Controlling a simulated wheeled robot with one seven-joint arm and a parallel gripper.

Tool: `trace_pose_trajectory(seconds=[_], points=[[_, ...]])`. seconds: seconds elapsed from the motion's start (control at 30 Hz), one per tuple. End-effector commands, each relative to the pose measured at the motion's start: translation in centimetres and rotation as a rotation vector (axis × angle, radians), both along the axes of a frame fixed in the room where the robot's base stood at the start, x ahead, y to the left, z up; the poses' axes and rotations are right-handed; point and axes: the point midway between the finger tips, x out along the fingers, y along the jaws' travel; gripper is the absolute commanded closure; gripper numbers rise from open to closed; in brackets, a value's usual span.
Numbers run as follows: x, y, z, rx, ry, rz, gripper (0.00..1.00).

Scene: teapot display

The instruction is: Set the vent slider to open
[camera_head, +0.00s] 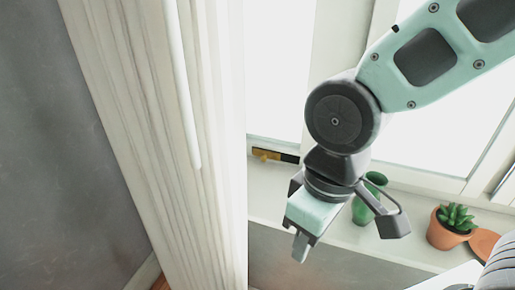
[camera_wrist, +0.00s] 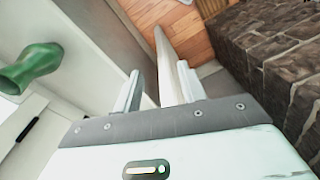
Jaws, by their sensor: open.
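The vent slider looks to be the dark strip with a brass-coloured piece (camera_head: 267,154) at the foot of the window frame, left of my arm in the head view. The brass piece sits toward the strip's left end. A dark strip (camera_wrist: 27,130), perhaps the same one, shows at the left edge of the wrist view. My gripper (camera_head: 300,246) hangs in front of the sill, lower in the picture than the slider and apart from it. In the wrist view, my gripper (camera_wrist: 160,88) has its fingers spread, with nothing seen held between them.
A green vase (camera_head: 376,180) stands on the white sill (camera_head: 330,226), partly behind my wrist. A potted succulent (camera_head: 450,228) stands farther right. A pale curtain (camera_head: 150,150) with a white rod (camera_head: 182,90) hangs at left. A stone wall (camera_wrist: 270,65) and wooden floor (camera_wrist: 180,25) show in the wrist view.

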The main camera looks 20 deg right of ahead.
Motion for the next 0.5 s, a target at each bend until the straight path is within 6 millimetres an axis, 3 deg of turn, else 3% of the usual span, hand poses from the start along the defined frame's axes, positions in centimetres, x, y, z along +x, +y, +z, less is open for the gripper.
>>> trace_pose_trajectory(seconds=[0.27, 0.5], points=[[3.4, -2.8, 1.9, 0.015, -0.035, -0.133, 0.59], [7.0, -6.9, 3.8, 0.025, -0.083, -0.291, 0.59]])
